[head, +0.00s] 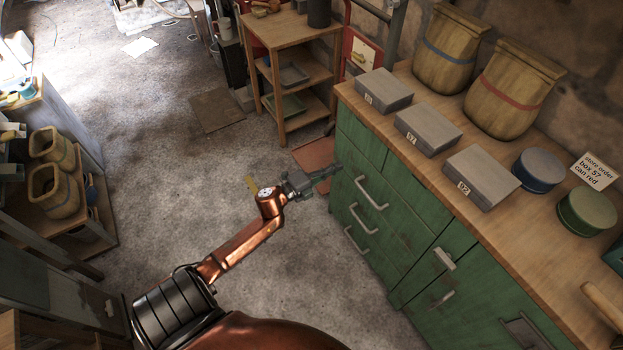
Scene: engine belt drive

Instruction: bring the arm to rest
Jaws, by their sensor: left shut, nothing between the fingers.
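My left arm (243,246) is copper-coloured and reaches from the bottom of the head view up toward the middle. My left gripper (326,173) is shut and empty. It appears just left of the green cabinet's front, near the upper drawers; I cannot tell whether it touches. My right gripper is not in view.
The green cabinet (375,245) has drawer handles sticking out and a wooden top (480,220). On it stand grey boxes (428,130), two sacks (510,90), a blue can (538,170), a green can (587,211) and a note (595,171). Open floor (150,170) lies left.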

